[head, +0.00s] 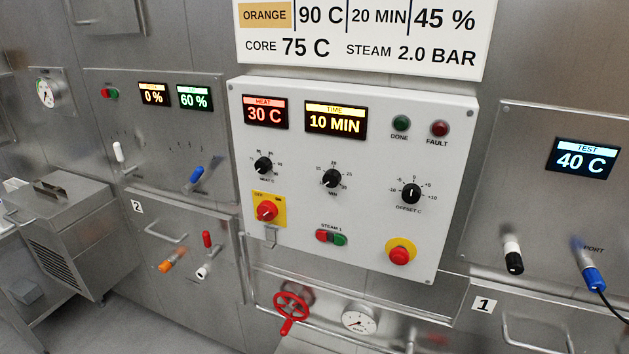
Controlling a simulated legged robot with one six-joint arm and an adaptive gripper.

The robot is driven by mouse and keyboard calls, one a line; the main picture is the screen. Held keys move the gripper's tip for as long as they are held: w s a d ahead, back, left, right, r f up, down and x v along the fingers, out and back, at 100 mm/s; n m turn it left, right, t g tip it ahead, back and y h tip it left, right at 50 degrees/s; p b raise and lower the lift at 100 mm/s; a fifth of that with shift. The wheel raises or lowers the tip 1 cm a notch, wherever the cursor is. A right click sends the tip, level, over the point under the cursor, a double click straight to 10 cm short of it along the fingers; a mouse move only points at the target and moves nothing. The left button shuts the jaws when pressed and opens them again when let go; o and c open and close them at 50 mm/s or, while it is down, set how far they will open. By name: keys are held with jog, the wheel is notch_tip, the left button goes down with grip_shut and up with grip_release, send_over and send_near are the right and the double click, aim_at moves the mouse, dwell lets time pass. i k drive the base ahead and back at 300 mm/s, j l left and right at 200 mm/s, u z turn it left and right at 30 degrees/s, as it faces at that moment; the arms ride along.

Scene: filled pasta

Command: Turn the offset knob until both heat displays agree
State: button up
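In the head view, the black offset knob (411,194) sits at the right of the white control panel (300,215), its pointer near the upright zero mark. The red-labelled heat display (266,112) at the panel's upper left reads 30 C. The test display (583,159) on the steel panel to the right reads 40 C. The heat knob (263,166) and the time knob (331,178) are in the same row as the offset knob. My gripper is not in view.
A red emergency button (400,254) on a yellow plate sits below the offset knob. A yellow-backed red switch (267,210) is at lower left. A blue plug (593,279) with a black cable is at the right. A red valve wheel (292,305) juts out below the panel.

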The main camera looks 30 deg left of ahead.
aim_at(411, 194)
jog(key=k+l+u, duration=0.1)
jog(key=u, duration=1.3)
